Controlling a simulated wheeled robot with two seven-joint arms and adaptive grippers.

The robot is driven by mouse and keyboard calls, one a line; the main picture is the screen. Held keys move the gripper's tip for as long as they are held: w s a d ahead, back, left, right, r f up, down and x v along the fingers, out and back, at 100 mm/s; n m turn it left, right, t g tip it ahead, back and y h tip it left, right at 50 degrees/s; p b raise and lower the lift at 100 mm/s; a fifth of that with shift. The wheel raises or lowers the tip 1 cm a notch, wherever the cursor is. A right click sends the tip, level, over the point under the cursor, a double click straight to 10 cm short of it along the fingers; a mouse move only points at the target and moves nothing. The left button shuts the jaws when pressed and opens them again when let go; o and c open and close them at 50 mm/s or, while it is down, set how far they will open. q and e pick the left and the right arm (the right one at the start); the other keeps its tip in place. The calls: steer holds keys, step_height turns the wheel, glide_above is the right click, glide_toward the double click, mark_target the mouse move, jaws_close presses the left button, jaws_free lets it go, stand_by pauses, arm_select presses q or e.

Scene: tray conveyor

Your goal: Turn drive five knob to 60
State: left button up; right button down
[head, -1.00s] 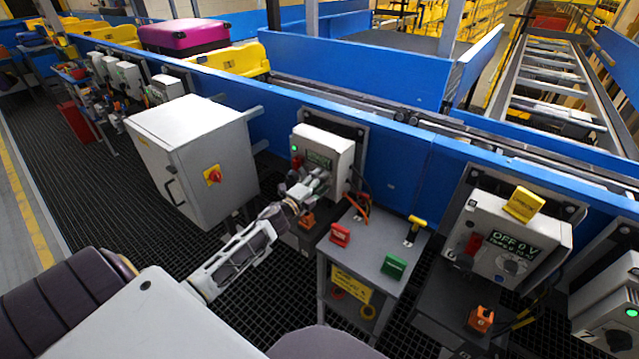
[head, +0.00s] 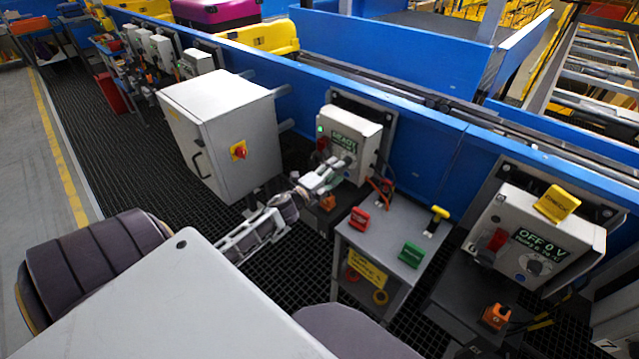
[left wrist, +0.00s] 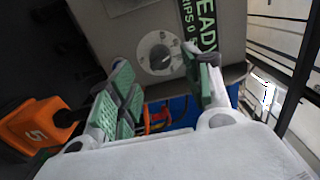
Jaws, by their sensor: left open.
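The drive five unit is a pale grey box (head: 362,135) on the blue conveyor side, with a green lamp and a green-lettered display (head: 343,140). In the left wrist view the display (left wrist: 198,30) reads READY. A round grey knob (left wrist: 160,53) with a pale pointer is beside it. An orange block (left wrist: 38,125) marked 5 is at the left. My left gripper (left wrist: 165,85) is open, its green-padded fingers on either side below the knob, apart from it. In the head view my left gripper (head: 344,165) is at the box front and hides the knob. My right gripper is not in view.
A large grey cabinet (head: 225,140) with a red-yellow switch stands left of the drive. A grey stand (head: 385,240) with red, green and yellow items is at its right. Another drive box (head: 540,240) reading OFF 0 V is further right. Dark grating covers the floor.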

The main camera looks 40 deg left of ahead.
arm_select(q)
steer(key=s, duration=0.7)
steer(key=shift+a, duration=0.25)
stand_by(0.6)
steer(key=shift+n, duration=0.3)
